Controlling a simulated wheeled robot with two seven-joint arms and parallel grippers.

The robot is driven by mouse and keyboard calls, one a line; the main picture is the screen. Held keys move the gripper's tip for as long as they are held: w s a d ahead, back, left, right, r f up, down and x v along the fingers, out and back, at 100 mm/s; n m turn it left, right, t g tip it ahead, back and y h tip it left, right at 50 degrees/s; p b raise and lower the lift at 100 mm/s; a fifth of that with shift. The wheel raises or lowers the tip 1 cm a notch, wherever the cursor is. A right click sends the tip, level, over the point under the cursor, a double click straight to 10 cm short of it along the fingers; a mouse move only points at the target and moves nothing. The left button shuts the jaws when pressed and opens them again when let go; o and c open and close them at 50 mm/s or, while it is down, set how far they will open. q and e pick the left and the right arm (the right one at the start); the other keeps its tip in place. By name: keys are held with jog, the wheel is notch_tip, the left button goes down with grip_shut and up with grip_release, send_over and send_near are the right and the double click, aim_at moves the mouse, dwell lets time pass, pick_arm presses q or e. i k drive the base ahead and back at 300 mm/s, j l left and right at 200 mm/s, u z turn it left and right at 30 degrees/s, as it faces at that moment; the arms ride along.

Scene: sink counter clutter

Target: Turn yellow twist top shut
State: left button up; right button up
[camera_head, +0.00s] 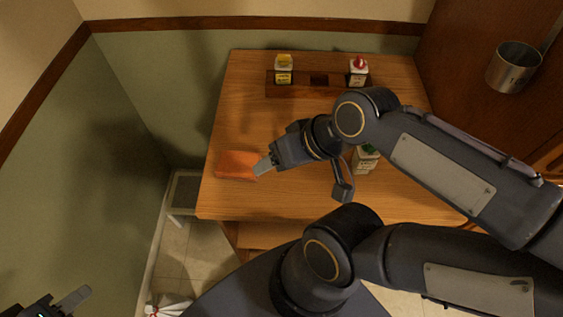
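The carton with a yellow twist top (284,69) stands upright in the left part of a dark wooden rack (305,91) at the back of the table. Whether its top is tight is too small to tell. My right gripper (266,167), on the arm from the right, is over the table, nearer the front than this carton and apart from it. One grey finger shows clearly, overlapping the right edge of an orange block or cloth in the picture; its opening is unclear. My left gripper (74,298) is at the bottom left corner, mostly cut off, with one finger visible.
A carton with a red top (358,70) stands in the rack's right part. A green-topped carton (365,161) is partly hidden behind my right arm. The orange item (236,165) lies at the table's left edge. A metal cup (513,68) is at the right wall. The table's (240,115) left middle is clear.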

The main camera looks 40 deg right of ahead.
aim_at(283, 59)
jog(key=z, duration=1.35)
